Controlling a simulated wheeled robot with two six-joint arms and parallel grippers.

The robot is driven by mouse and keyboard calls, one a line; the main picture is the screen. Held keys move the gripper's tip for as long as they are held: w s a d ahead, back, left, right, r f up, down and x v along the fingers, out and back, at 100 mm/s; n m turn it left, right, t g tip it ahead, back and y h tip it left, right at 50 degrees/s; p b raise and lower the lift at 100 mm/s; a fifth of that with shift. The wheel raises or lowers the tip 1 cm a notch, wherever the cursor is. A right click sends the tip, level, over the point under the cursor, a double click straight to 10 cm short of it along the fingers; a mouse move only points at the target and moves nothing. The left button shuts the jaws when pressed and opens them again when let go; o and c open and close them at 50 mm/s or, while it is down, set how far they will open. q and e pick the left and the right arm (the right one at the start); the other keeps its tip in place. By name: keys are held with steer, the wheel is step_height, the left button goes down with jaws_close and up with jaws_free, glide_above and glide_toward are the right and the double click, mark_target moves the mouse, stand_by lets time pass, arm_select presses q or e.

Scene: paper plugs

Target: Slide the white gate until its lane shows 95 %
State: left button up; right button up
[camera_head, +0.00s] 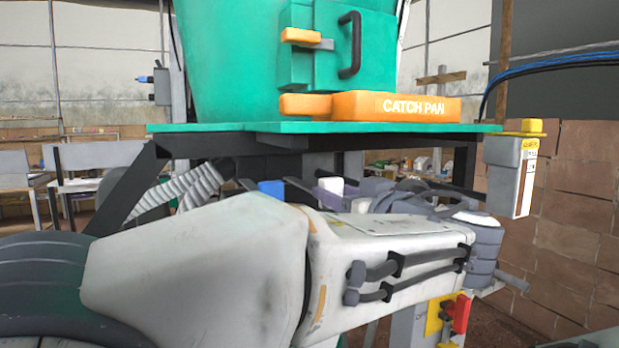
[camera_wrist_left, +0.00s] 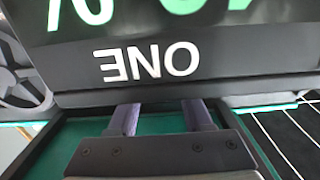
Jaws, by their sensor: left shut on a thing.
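In the head view, a small white block (camera_head: 332,186), which I take for the white gate's grip, shows under the green table edge. A purple-grey finger of my left gripper (camera_head: 328,198) is right at it. My arm hides most of the gate and its lane. In the left wrist view, the two fingers of my left gripper (camera_wrist_left: 160,118) stand apart and reach under a dark panel (camera_wrist_left: 240,62) that hides their tips. The panel carries upside-down white letters reading ONE and cut-off green characters, too partial to read. My right gripper is not in view.
A blue block (camera_head: 272,188) lies left of the white one. Above are the green table edge (camera_head: 215,128), an orange catch pan (camera_head: 395,107) and a green hopper (camera_head: 230,60). A grey box (camera_head: 505,160) hangs at the right.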

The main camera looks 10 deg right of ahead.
arm_select(q)
steer(key=shift+b+v, duration=0.5)
steer(key=shift+v, duration=0.6)
steer(key=shift+s+d, duration=0.1)
stand_by(1.0)
steer(key=o, duration=1.3)
steer(key=shift+c, duration=0.2)
steer(key=shift+b, duration=0.3)
steer(key=shift+b+v, duration=0.6)
steer(key=shift+v, duration=0.25)
steer(key=shift+b+v, duration=0.5)
steer(key=shift+v, duration=0.6)
